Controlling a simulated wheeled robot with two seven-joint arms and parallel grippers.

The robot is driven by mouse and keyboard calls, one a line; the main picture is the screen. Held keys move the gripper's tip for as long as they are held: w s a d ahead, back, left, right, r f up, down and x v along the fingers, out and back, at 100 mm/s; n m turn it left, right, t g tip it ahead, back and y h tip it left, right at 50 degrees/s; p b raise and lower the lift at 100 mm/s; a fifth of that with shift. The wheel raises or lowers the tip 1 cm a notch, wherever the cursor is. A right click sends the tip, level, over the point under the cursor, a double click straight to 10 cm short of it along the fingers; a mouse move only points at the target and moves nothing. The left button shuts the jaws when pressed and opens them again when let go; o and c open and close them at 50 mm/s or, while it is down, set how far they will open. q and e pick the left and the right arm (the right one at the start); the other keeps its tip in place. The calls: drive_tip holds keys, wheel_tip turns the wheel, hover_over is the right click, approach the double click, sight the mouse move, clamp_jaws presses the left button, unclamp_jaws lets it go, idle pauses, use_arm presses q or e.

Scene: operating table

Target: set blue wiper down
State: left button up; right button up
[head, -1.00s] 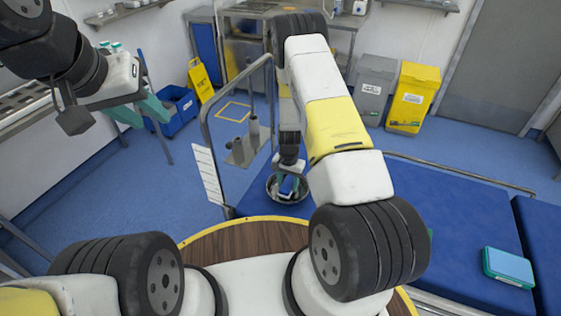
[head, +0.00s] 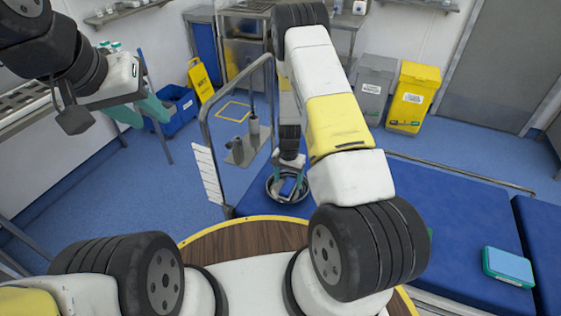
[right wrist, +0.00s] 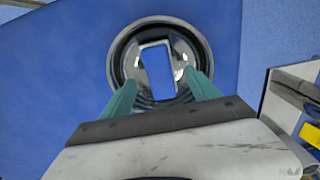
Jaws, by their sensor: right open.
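The blue wiper (right wrist: 157,70) is a blue rectangle with a pale border. It lies inside a round shiny metal bowl (right wrist: 122,50), near its middle. The bowl also shows in the head view (head: 270,194), below my right arm. My right gripper (head: 289,186) points down at the bowl. Its green fingers are spread in the right wrist view (right wrist: 160,84), one on each side of the wiper, with visible gaps. My left gripper (head: 150,115) is at the upper left with its green fingers apart, far from the bowl.
The bowl stands on a blue surface (right wrist: 60,70). A metal rail frame (head: 205,135) stands left of it. A blue padded table (head: 440,215) lies to the right, with a teal box (head: 508,265) on it. Yellow and grey bins (head: 412,97) stand behind.

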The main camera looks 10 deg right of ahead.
wheel_tip(320, 180, up, 5)
drive_tip(key=shift+f, duration=0.1)
idle(0.4)
drive_tip(key=shift+r, duration=0.3)
wheel_tip(320, 180, up, 14)
drive_tip(key=a+n+t+y, duration=0.1)
drive_tip(key=a, duration=0.1)
wheel_tip(320, 180, up, 13)
drive_tip(key=n+t+y, duration=0.1)
drive_tip(key=n+t, duration=0.1)
hover_over(288, 185)
drive_tip(key=s+a, duration=0.3)
drive_tip(key=s, duration=0.1)
drive_tip(key=s+r+n+t, duration=0.3)
drive_tip(key=s+r+n, duration=0.1)
drive_tip(key=s+r, duration=1.2)
drive_tip(key=s, duration=0.4)
drive_tip(key=shift+s+d+r, duration=0.15)
drive_tip(key=shift+d+r, duration=0.2)
drive_tip(key=shift+d, duration=0.05)
